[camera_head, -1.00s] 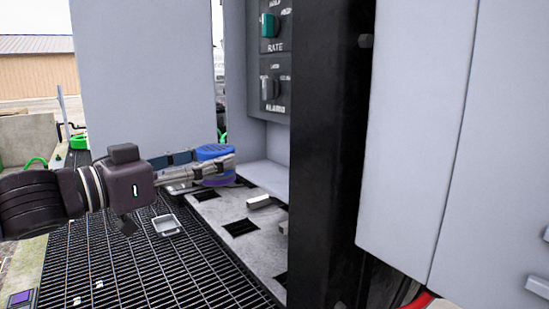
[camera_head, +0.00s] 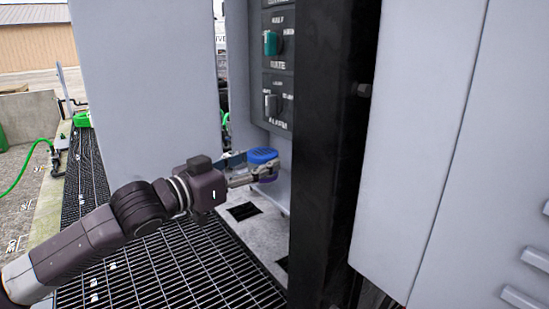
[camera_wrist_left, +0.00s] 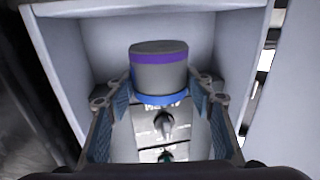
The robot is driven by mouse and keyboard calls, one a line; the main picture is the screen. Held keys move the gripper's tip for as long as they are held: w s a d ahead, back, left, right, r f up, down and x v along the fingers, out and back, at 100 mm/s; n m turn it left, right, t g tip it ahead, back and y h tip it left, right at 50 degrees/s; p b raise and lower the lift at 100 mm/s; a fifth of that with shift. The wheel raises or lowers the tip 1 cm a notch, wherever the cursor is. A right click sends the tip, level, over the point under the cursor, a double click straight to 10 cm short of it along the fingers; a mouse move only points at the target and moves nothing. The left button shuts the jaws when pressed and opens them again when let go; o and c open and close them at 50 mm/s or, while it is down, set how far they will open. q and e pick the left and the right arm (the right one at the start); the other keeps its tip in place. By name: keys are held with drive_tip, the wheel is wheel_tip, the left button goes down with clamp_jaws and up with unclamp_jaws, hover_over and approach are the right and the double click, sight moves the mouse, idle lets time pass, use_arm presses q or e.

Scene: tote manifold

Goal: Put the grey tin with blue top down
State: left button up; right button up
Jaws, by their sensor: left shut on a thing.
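The grey tin with the blue top (camera_head: 263,155) is held by my left gripper (camera_head: 256,173) at the cabinet opening. Its blue top faces up in the head view, and a purple band shows near its base. In the left wrist view the tin (camera_wrist_left: 159,72) appears upside down, between the two fingers (camera_wrist_left: 162,108), with the cabinet's inside behind it. A grey plate (camera_head: 228,225) with dark square holes lies below the tin. From these views I cannot tell whether the tin touches a surface. My right gripper is not in view.
A black post (camera_head: 327,150) stands close to the right of the tin. A control panel with a teal knob (camera_head: 271,43) and a grey knob (camera_head: 270,103) is above and behind it. A large pale door (camera_head: 145,95) is at left. Dark floor grating (camera_head: 190,265) lies below.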

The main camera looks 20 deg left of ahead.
use_arm(q)
drive_tip(key=p+x, duration=0.1)
drive_tip(key=x, duration=0.4)
drive_tip(key=shift+w+d+r+p, duration=0.1)
drive_tip(key=shift+w+d+p, duration=0.05)
drive_tip(key=shift+w+p, duration=0.2)
drive_tip(key=shift+w, duration=0.1)
wheel_tip(320, 180, down, 3)
drive_tip(key=shift+f+p, duration=0.1)
drive_tip(key=shift+p, duration=0.4)
drive_tip(key=shift+f, duration=0.2)
drive_tip(key=shift+f, duration=0.15)
drive_tip(key=o, duration=1.3)
